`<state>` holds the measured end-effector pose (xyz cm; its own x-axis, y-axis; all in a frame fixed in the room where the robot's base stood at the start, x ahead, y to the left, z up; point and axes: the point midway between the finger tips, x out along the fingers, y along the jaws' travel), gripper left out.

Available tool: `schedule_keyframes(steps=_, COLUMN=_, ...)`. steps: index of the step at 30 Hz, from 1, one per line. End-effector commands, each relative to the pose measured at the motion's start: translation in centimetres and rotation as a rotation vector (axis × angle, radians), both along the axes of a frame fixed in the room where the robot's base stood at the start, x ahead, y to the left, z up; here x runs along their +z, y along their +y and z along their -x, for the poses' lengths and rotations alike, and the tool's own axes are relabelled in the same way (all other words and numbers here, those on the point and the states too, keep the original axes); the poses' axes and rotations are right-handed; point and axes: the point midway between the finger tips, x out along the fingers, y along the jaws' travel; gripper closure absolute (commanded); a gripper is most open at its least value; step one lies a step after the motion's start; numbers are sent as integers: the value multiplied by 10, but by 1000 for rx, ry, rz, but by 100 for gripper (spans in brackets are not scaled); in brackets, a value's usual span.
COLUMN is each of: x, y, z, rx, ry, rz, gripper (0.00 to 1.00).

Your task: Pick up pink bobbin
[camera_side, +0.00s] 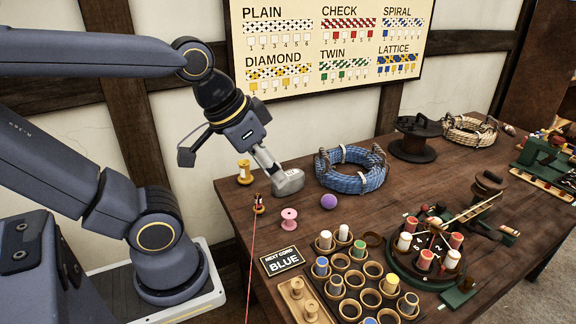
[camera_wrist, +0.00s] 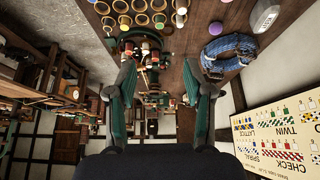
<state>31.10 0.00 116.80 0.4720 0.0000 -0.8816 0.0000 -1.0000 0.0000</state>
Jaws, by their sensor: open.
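The pink bobbin (camera_side: 289,219) stands upright on the dark wooden table near its left edge in the side view. I cannot make it out in the wrist view. My gripper (camera_wrist: 159,72) is open in the wrist view, with its two dark green fingers wide apart and nothing between them. In the side view my wrist hangs above the table's back left corner, up and left of the pink bobbin and well clear of it.
A purple ball (camera_side: 328,201), a grey weight (camera_side: 289,183) and a blue rope coil (camera_side: 352,172) lie behind and right of the bobbin. A yellow bobbin (camera_side: 244,173) and a red cord (camera_side: 252,260) are left. A sign (camera_side: 282,261) and a cup rack (camera_side: 342,282) stand in front.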

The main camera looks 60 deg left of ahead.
Motion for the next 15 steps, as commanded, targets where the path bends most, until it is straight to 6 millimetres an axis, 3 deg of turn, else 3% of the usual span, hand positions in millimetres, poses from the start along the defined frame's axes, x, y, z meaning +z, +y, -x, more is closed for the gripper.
schedule_keyframes(steps=5, x=1, y=0, z=-3, rx=0, ry=-13, rz=-1, gripper=48)
schedule_keyframes(steps=8, x=9, y=1, z=-15, rx=-5, ry=-83, rz=-14, gripper=48)
schedule_keyframes(steps=11, x=14, y=1, z=-43, rx=-27, ry=-162, rz=-70, gripper=48)
schedule_keyframes(steps=15, x=-6, y=25, z=-86, rx=9, ry=-179, rz=-164, gripper=48)
